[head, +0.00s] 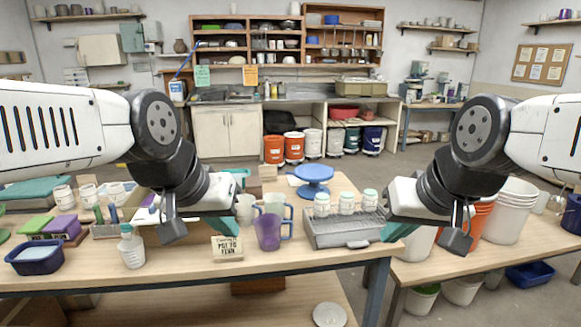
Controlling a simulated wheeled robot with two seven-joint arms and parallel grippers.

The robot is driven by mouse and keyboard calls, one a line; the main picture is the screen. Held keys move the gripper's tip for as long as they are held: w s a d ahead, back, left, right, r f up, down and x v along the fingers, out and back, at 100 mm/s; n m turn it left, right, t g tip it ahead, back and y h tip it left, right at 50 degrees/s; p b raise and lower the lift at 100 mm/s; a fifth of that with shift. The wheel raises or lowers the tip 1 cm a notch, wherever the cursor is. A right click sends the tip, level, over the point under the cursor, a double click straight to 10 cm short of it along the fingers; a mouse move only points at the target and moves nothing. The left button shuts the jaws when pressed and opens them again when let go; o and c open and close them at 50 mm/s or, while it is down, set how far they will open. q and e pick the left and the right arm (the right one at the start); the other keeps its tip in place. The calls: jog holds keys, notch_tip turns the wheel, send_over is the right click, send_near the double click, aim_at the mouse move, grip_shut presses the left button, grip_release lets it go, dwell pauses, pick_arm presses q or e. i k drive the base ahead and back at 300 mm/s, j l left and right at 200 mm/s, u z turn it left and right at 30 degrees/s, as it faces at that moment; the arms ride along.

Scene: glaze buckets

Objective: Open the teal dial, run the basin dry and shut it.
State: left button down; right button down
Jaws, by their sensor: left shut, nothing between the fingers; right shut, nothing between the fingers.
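My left gripper (172,231) is shut and empty, hanging over the front left part of the table. My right gripper (456,238) is shut and empty, past the table's right end. A grey ribbed tray-like basin (350,240) stands at the table's right, between the grippers. A teal part (396,230) shows at its right end, left of my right gripper; I cannot tell whether it is the dial. Another teal piece (219,226) shows right of my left gripper, partly hidden. I cannot see whether the basin holds liquid.
Several white jars with pale green lids (346,203) stand at the grey basin. A purple jug (268,232), a sign card (228,247) and a blue turntable (313,176) stand nearby. A dark blue tub (34,262) is at far left. Buckets (510,212) crowd the right table.

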aim_at(126, 228)
jog(key=j+u, duration=0.15)
jog(key=u, duration=1.3)
jog(key=i+l, duration=0.05)
